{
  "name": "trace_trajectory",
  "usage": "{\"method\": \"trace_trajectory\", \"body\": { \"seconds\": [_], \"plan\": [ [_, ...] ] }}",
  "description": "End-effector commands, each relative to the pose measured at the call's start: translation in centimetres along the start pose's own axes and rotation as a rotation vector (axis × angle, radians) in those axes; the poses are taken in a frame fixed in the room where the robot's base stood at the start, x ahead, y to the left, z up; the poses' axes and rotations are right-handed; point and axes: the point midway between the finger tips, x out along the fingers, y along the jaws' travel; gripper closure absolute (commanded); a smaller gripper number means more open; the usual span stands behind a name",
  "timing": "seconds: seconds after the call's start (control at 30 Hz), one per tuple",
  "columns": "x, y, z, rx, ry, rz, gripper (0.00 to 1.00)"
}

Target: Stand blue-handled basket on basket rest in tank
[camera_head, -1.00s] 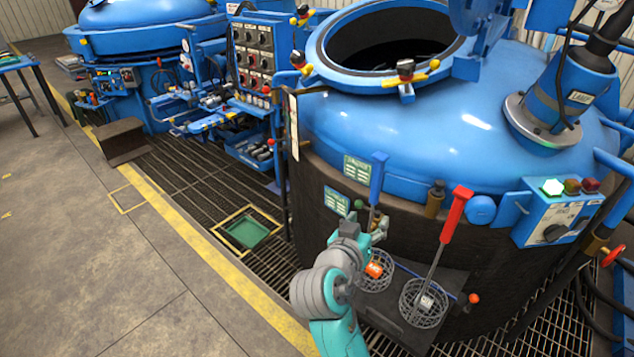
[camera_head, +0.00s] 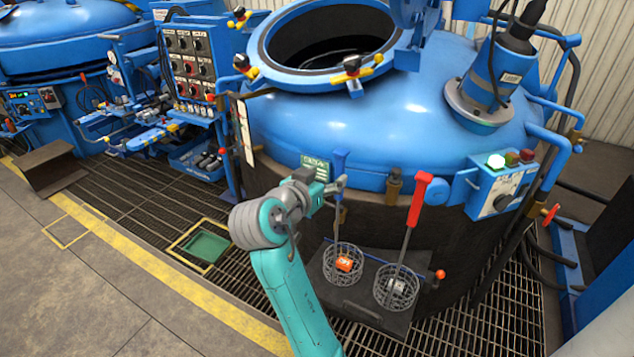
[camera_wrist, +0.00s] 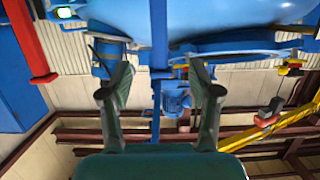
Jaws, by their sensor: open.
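The blue-handled basket is a wire basket (camera_head: 343,277) with an orange piece inside, on a dark shelf at the vessel's front. Its upright blue handle (camera_head: 340,163) rises behind my gripper (camera_head: 334,188). In the wrist view, the open gripper (camera_wrist: 160,80) has one finger on each side of a blue upright bar (camera_wrist: 159,35), which looks like that handle. I cannot tell whether the fingers touch it. The big blue round-topped vessel (camera_head: 410,120) has an open dark mouth. I cannot make out a basket rest inside.
A red-handled basket (camera_head: 394,290) stands close right of the blue-handled one on the shelf (camera_head: 365,318). A hinged lid (camera_head: 415,15) stands raised by the mouth. A control box (camera_head: 497,185) is at right. Grating and open floor (camera_head: 90,290) lie left.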

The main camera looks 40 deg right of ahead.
Motion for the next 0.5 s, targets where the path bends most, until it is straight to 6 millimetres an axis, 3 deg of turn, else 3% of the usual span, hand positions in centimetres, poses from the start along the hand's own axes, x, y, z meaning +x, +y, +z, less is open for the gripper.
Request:
{"method": "trace_trajectory", "body": {
  "seconds": [0.5],
  "plan": [
    [6.0, 0.0, 0.0, 0.0, 0.0, 0.001, 0.38]
  ]
}}
